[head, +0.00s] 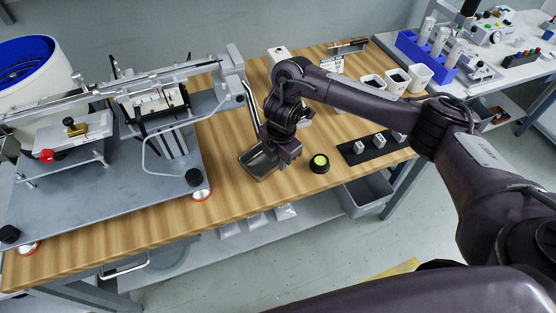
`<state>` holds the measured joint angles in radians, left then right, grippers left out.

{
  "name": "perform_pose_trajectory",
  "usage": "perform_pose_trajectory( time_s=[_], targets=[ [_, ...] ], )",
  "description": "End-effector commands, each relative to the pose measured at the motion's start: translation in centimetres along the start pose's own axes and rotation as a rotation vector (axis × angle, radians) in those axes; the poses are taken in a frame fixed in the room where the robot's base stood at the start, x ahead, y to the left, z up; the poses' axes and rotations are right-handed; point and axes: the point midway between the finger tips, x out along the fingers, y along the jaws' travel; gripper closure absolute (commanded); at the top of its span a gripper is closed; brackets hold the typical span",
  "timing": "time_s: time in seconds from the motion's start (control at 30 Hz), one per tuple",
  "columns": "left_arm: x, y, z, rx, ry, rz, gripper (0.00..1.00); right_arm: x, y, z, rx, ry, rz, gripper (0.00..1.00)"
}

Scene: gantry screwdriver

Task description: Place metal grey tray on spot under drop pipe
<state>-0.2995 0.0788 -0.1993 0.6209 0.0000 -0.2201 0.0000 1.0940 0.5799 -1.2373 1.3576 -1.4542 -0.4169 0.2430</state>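The metal grey tray (252,164) sits on the wooden table, right of the gantry machine's base plate. The drop pipe (251,104) slants down from the gantry's right end toward the tray. Its lower end is partly hidden behind my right gripper. My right gripper (284,162) points down at the tray's right edge. Its fingertips are small and dark here, and I cannot tell if they are closed on the rim. My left gripper is not in view.
A black round button with a yellow-green top (319,163) stands just right of the tray. A black mat (368,150) with small metal parts lies farther right. White cups (397,82) stand behind my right arm. The gantry base plate (110,185) fills the left side.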

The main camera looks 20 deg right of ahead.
Motion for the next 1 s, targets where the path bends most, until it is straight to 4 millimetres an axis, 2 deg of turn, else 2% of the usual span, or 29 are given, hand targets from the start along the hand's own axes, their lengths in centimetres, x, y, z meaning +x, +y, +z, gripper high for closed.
perform_pose_trajectory(
  time_s=[0.03,0.1,0.3,0.4,0.6,1.0],
  targets=[
    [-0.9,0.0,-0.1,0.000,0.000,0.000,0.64,-1.8,0.1,0.1,-0.001,-0.004,0.004,0.76],
    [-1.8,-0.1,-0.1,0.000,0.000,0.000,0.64,-3.5,0.2,0.2,-0.002,-0.005,0.005,0.76],
    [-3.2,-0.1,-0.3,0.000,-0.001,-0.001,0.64,-7.5,0.1,0.1,-0.001,-0.004,0.003,0.76],
    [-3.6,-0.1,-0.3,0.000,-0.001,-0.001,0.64,-8.7,0.1,0.1,0.000,-0.002,0.002,0.76],
    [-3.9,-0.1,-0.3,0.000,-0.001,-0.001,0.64,-9.9,0.0,0.1,0.001,-0.001,-0.001,0.76],
    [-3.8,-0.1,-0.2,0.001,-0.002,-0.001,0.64,-9.9,0.0,0.0,0.001,-0.001,-0.001,0.76]
  ],
)
